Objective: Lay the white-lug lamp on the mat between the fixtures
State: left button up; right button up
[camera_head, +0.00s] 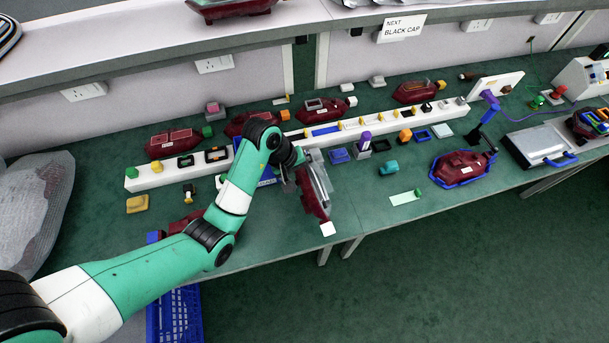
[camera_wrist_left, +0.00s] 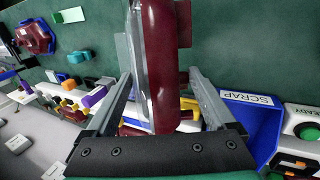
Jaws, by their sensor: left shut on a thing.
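My left gripper (camera_head: 303,176) is shut on a dark red lamp (camera_head: 315,204), held near the front edge of the green bench, with a white lug (camera_head: 327,229) at its near end. In the left wrist view the lamp (camera_wrist_left: 160,60) stands lengthwise between the two fingers; its lug is out of sight there. A blue fixture (camera_head: 436,176) at the right holds another dark red lamp (camera_head: 463,163). My right gripper is not in view.
A long white rack (camera_head: 150,177) with small caps crosses the bench, and several red lamps lie behind it. A blue SCRAP bin (camera_wrist_left: 235,107) is near the gripper. A pale green card (camera_head: 404,198) and teal block (camera_head: 388,168) lie to the right.

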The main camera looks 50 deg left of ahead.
pick_arm(q)
jog(key=shift+f, duration=0.35)
jog(key=o, duration=1.6)
jog(key=shift+c, duration=0.2)
jog(key=shift+r, duration=0.15)
jog(key=shift+r+p, duration=1.35)
jog(key=shift+r, duration=0.05)
notch_tip(320, 180, up, 6)
jog(key=p, duration=0.6)
jog(key=shift+r, duration=0.1)
